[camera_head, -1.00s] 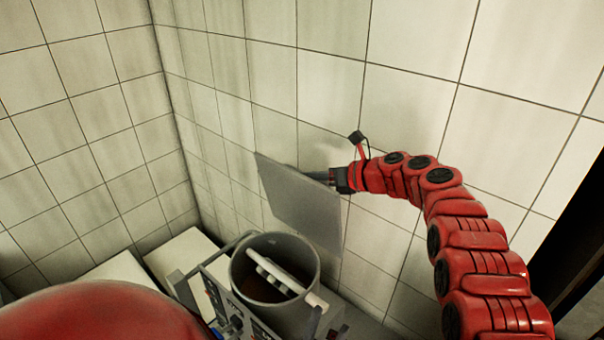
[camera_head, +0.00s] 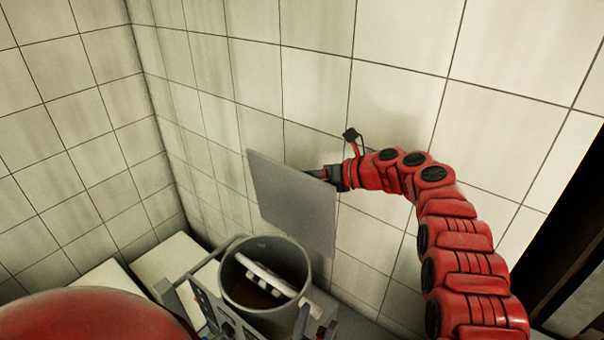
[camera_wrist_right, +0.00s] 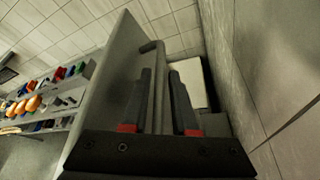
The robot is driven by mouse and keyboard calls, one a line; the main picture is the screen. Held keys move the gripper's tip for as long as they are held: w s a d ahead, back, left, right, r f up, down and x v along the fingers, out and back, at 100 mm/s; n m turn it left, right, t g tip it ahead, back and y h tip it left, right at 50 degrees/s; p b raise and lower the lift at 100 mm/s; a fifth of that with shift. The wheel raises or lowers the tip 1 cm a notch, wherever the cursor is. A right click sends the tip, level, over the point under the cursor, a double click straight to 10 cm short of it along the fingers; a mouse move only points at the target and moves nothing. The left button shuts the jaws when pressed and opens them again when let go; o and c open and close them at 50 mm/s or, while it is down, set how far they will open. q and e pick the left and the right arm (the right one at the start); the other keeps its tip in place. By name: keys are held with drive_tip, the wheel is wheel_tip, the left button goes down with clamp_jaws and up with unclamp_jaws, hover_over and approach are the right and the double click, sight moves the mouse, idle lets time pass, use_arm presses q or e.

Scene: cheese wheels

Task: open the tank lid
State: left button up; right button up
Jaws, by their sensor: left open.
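The tank (camera_head: 226,285) is a grey, round, open-topped vessel at the lower middle of the head view, with a white bar and dark contents inside. Its flat grey lid (camera_head: 292,205) stands steeply raised above the tank's right rim. My right gripper (camera_head: 316,176) is behind the lid's upper right part, its fingertips hidden there. In the right wrist view, the two dark fingers (camera_wrist_right: 158,100) are apart beside the lid's plate (camera_wrist_right: 112,85). A grey handle-like bar (camera_wrist_right: 158,60) runs between them; I cannot tell whether they press on it. My left gripper is not visible.
Tiled walls stand close behind the tank and right arm. Pale block-like surfaces (camera_head: 172,268) lie left of the tank. A control panel (camera_head: 208,306) is at its front left. The right wrist view shows shelves (camera_wrist_right: 45,100) with colourful items.

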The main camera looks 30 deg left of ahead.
drive_tip(key=shift+w+a, duration=0.1)
drive_tip(key=shift+r, duration=0.1)
drive_tip(key=shift+r, duration=0.15)
drive_tip(key=p+v, duration=0.7)
drive_tip(key=v, duration=1)
drive_tip(key=shift+d+f, duration=0.25)
drive_tip(key=shift+f, duration=0.05)
